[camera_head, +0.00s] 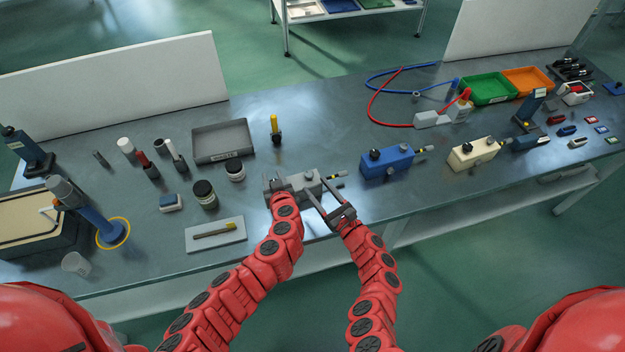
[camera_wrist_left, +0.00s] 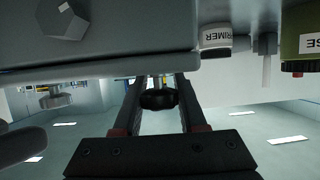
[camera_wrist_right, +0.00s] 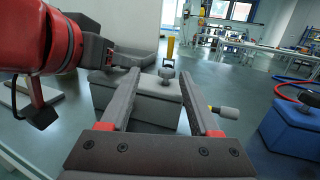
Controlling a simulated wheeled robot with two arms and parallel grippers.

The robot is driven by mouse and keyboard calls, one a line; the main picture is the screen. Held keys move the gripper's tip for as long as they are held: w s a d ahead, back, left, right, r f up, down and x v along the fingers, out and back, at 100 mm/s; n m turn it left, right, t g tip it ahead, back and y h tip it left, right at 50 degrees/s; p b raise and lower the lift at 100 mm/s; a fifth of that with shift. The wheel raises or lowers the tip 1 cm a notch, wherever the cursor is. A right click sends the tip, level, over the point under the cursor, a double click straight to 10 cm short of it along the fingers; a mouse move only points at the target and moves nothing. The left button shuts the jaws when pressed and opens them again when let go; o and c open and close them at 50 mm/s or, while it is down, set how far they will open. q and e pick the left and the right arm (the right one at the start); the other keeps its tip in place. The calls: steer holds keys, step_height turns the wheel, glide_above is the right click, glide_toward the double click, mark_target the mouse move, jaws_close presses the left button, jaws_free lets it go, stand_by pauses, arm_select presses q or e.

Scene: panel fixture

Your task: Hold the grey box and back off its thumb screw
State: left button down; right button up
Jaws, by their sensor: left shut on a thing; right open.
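The grey box (camera_head: 305,183) stands on the bench in front of me; it also shows in the right wrist view (camera_wrist_right: 150,100). Its thumb screw (camera_wrist_right: 167,74) stands up from the top, between and beyond my right fingertips in that view. My left gripper (camera_head: 277,186) is shut on the box's left end. In the left wrist view a black knob (camera_wrist_left: 158,99) shows between the left fingers; their contact is hidden. My right gripper (camera_head: 317,186) is open and empty at the box's near right side. A striped stub with a grey end (camera_wrist_right: 225,111) sticks out right of the box.
A blue box (camera_head: 388,161) and a cream box (camera_head: 472,153) stand to the right. A jar (camera_head: 204,194) and a tray with a brush (camera_head: 216,236) are to the left. A grey tray (camera_head: 223,141) and a yellow-topped tool (camera_head: 275,128) are behind.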

mark_target(311, 178)
steer(key=s+m+h, duration=0.1)
steer(key=s, duration=0.1)
steer(key=s+d+m+t+h, duration=0.1)
steer(key=s, duration=0.1)
steer(key=s+d+f+h, duration=0.1)
steer(key=s+h, duration=0.1)
steer(key=s, duration=0.1)
steer(key=shift+d+m, duration=0.15)
steer(key=shift+m, duration=0.25)
steer(key=x, duration=1.1)
steer(key=shift+w+r, duration=0.2)
steer(key=shift+w, duration=0.2)
jaws_close()
